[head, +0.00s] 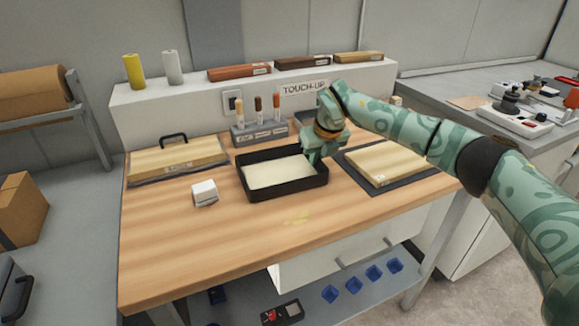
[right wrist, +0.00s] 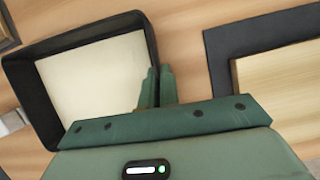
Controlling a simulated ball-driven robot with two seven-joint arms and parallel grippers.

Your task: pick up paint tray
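The paint tray (head: 257,193) is a black rectangular tray with a cream-coloured inside, lying on the wooden bench top. It also shows in the right wrist view (right wrist: 50,118). My right gripper (head: 312,157) is at the tray's right wall, pointing down. In the right wrist view its two green fingers (right wrist: 158,86) are close together, one on each side of that wall, and look shut on it. The tray looks flat on the bench. My left gripper is not in view.
A white block (head: 205,193) sits left of the tray. A wooden panel on a dark mat (head: 405,183) lies close on the right. A handled board (head: 178,160) lies at the left. A marker stand (head: 259,133) is behind. The front bench (head: 235,240) is clear.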

